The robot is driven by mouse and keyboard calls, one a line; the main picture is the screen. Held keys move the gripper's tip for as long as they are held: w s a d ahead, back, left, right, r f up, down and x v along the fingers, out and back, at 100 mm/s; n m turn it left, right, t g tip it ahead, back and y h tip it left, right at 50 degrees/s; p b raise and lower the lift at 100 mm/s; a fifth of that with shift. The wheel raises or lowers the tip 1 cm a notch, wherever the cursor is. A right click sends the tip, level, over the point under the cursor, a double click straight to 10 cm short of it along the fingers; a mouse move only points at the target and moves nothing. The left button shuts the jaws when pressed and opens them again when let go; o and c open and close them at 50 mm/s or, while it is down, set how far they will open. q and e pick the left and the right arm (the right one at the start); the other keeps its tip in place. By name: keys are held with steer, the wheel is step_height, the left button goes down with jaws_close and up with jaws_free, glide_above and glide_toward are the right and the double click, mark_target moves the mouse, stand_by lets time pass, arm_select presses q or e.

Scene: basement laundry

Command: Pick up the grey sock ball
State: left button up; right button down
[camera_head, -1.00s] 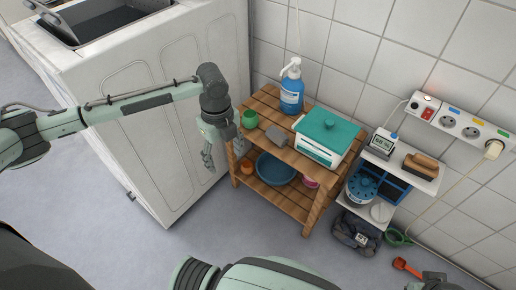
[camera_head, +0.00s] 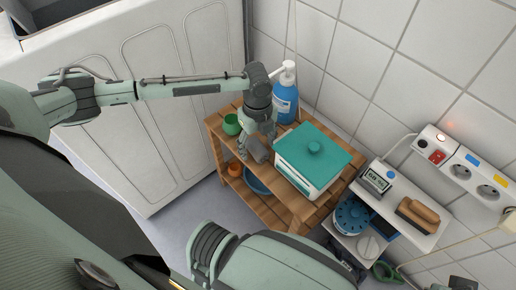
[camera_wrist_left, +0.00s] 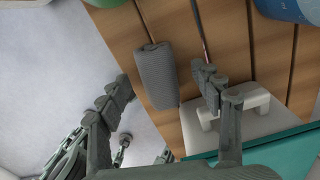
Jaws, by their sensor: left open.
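The grey sock ball (camera_head: 257,149) lies on the top of the slatted wooden shelf, between the green cup and the teal-lidded white box. In the left wrist view it is a ribbed grey roll (camera_wrist_left: 157,76) on the brown slats. My left gripper (camera_head: 257,138) is over the shelf top, right by the sock ball and partly covering it in the head view. In the left wrist view its open fingers (camera_wrist_left: 166,84) stand on either side of the sock ball in the picture, with nothing held. I cannot tell the exact height gap. My right gripper's fingers are not seen.
A green cup (camera_head: 232,124) is left of the sock ball. A blue pump bottle (camera_head: 285,100) stands behind. The teal-lidded box (camera_head: 318,156) is close on the right; its white handle (camera_wrist_left: 240,108) lies near one finger. A white machine (camera_head: 170,90) stands left.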

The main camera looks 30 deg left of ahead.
arm_select(q)
steer(key=shift+w, duration=0.1)
steer(key=c, duration=1.3)
steer(key=shift+o, duration=0.2)
steer(key=shift+r, duration=0.15)
